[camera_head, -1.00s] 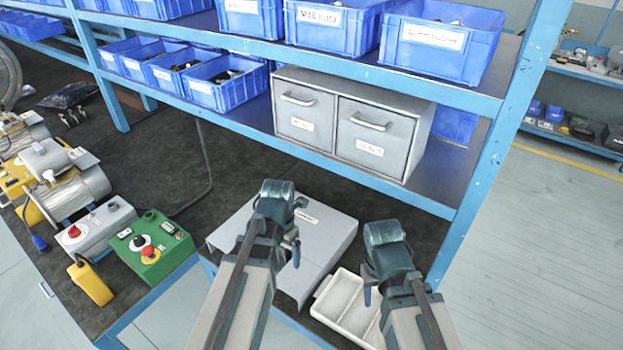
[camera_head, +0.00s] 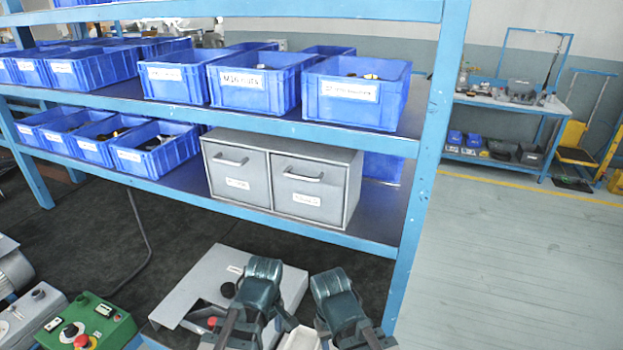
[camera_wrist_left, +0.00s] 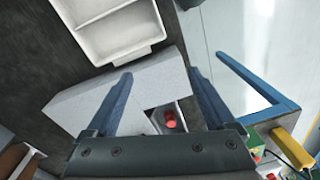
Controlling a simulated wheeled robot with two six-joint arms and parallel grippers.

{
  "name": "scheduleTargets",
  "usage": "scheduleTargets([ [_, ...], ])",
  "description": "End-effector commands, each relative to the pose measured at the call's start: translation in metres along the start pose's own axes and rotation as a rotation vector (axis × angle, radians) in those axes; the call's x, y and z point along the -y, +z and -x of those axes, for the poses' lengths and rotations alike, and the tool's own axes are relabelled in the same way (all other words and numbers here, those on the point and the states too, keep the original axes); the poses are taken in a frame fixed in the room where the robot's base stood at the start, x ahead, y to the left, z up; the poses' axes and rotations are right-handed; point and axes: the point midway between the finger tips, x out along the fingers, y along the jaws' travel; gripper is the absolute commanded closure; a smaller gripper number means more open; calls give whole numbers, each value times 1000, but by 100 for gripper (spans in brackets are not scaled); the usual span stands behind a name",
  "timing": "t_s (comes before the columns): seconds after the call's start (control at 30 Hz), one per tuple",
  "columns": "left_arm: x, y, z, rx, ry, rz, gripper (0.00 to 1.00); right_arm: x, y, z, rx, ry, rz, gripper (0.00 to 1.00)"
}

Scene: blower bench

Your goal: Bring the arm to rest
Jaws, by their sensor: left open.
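My left arm's wrist (camera_head: 258,285) shows low in the head view, in front of a grey box.
The grey box (camera_head: 195,290) and a white tray (camera_wrist_left: 120,35) are on the dark bench top near my arms. A green control box (camera_head: 95,322) is at lower left. A blue shelf post (camera_head: 420,180) rises close on the right. Shelves carry blue bins and a grey drawer cabinet (camera_head: 285,178).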

Motion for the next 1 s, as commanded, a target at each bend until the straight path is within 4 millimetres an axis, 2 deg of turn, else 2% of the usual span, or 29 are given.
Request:
scheduleTargets([
  [0.3, -1, 38, 2, -14, -24, -734, 12, 0, 0, 0, 0, 0, 0, 50],
  [0.5, -1, 53, 3, -16, -40, -1078, 12, 0, 0, 0, 0, 0, 0, 50],
  [0.7, -1, 60, 3, -16, -47, -1236, 12, 0, 0, 0, 0, 0, 0, 50],
  [1.0, -1, 60, 3, -15, -48, -1255, 12, 0, 0, 0, 0, 0, 0, 50],
])
